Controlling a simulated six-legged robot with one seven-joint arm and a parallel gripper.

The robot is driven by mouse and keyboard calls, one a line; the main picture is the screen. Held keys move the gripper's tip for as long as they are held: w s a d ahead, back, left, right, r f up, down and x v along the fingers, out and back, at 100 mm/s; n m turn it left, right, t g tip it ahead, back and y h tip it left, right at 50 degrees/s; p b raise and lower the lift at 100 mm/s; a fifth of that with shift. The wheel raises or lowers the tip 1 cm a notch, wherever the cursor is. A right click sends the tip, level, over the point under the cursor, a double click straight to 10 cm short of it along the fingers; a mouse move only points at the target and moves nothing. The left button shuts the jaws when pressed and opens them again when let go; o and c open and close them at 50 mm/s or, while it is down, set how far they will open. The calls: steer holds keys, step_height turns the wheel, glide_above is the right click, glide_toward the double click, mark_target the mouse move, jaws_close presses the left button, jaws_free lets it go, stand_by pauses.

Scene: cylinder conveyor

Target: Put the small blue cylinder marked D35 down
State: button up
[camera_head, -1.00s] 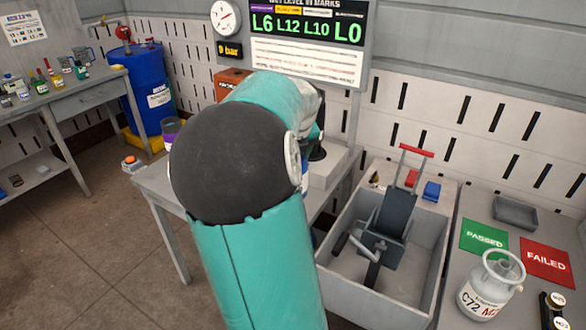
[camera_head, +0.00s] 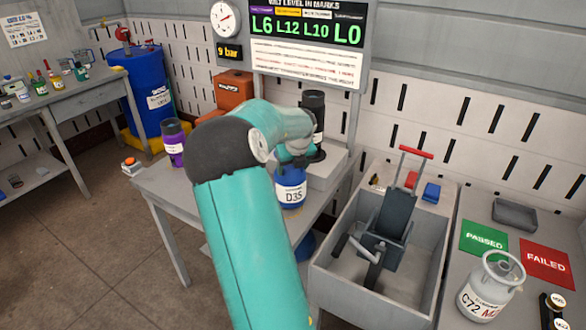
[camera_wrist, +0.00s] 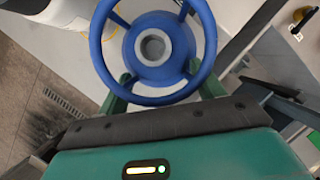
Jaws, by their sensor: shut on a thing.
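The small blue cylinder marked D35 (camera_head: 291,192) is upright at the end of my arm, over the grey table's right part. Its white label faces the head camera. My gripper (camera_head: 298,156) is shut on its top. In the wrist view the cylinder's blue ring-shaped top with spokes (camera_wrist: 152,74) sits between the two green fingers of my gripper (camera_wrist: 167,89). I cannot tell whether its base touches the table.
The grey table (camera_head: 217,211) carries a purple cylinder (camera_head: 174,145) at its back left. A black cylinder (camera_head: 313,118) stands behind my gripper. An open grey bin (camera_head: 338,290) holding a dark trolley-like device (camera_head: 385,235) is to the right. Bare tabletop shows left of the blue cylinder.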

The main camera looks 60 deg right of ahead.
steer(key=shift+f, duration=0.35)
steer(key=o, duration=1.5)
